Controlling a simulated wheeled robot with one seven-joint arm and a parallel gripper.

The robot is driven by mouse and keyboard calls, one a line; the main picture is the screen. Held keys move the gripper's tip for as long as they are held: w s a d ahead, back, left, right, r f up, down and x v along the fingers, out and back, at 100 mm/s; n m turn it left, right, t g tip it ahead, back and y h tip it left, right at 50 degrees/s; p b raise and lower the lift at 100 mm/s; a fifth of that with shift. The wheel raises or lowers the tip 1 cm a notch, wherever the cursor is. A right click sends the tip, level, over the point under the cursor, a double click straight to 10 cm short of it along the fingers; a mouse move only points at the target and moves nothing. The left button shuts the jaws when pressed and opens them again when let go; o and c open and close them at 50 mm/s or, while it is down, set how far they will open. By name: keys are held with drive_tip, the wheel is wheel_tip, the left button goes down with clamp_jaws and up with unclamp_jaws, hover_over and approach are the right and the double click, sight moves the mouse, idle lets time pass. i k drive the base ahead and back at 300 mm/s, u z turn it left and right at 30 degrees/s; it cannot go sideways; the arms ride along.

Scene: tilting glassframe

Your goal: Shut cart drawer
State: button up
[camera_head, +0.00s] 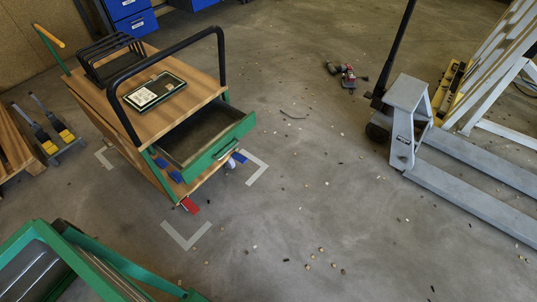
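The cart (172,112) stands at the upper left, with a wooden top, a black tubular handle and a green-fronted drawer. The drawer (220,146) is pulled out toward the lower right, and its dark inside looks empty. A metal pull (228,149) sits on its green front. A tablet-like device (155,91) and a black rack (109,58) are on the cart top. My gripper is not in view.
Green framing (113,262) fills the lower left corner. A red power tool (347,75) lies on the floor. Small debris is scattered over the open floor in the middle.

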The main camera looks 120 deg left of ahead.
sight(206, 136)
drive_tip(key=u, duration=0.1)
drive_tip(key=i, duration=0.55)
drive_tip(key=u, duration=4.2)
drive_tip(key=i, duration=1.05)
drive_tip(key=z, duration=0.45)
